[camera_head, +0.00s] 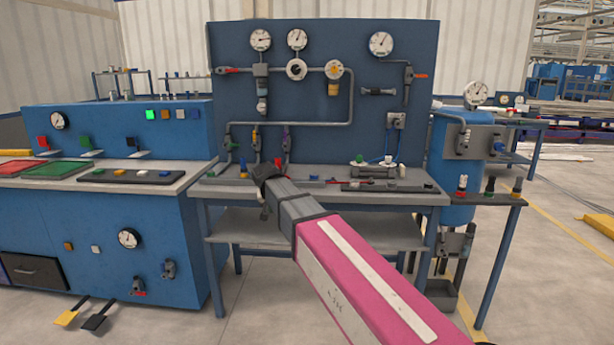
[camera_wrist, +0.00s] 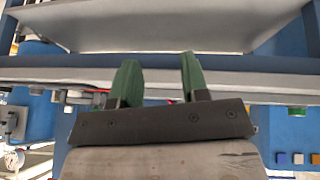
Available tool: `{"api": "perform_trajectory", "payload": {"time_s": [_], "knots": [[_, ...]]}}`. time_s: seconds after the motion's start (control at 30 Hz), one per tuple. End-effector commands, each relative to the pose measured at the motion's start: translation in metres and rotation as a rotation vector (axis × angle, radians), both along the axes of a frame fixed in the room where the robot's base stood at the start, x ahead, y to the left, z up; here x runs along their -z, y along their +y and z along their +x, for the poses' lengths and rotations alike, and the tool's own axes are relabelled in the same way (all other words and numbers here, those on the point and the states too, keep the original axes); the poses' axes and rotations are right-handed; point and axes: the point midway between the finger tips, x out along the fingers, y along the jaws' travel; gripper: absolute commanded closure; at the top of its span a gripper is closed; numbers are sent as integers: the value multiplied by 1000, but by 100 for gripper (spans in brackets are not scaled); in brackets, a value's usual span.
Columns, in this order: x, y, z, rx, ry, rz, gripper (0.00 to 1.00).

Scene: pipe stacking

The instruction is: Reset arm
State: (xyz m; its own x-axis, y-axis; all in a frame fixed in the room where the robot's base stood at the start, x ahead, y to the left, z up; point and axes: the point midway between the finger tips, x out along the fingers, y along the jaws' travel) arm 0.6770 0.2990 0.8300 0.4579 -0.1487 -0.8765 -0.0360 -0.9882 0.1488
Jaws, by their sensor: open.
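My arm reaches up from the lower right of the head view, with a pink and white link and a grey wrist. My gripper (camera_head: 268,178) is at the front edge of the workbench (camera_head: 420,198), in front of the blue panel; its fingers are hard to make out there. In the wrist view my gripper (camera_wrist: 160,80) shows two green fingers standing apart, with nothing between them. The bench edge (camera_wrist: 230,78) lies behind the fingers in that view.
The blue panel (camera_head: 400,130) carries gauges, pipes and valves. Small coloured parts lie on the bench. A blue console (camera_head: 175,235) stands at the left, and a blue tank (camera_head: 462,190) with a side table at the right.

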Motion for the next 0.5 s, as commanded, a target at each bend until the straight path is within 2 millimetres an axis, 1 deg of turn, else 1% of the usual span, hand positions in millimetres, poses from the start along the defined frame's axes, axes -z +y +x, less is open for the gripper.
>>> {"api": "perform_trajectory", "payload": {"time_s": [0.03, 0.07, 0.1, 0.17, 0.2, 0.27, 0.3, 0.37, 0.4, 0.47, 0.5], "knots": [[25, -30, -10, 6, 38, -5, 58], [38, -44, -14, 5, 58, -6, 58], [53, -62, -19, 4, 85, -6, 58], [77, -89, -29, 3, 124, -4, 58], [92, -106, -36, 2, 151, -1, 58], [114, -131, -49, 2, 190, 6, 58], [127, -147, -58, 2, 215, 10, 58], [147, -171, -72, 1, 252, 21, 58], [160, -186, -83, 1, 277, 29, 58], [178, -208, -100, 1, 312, 43, 58], [190, -222, -112, 2, 335, 53, 58]]}}
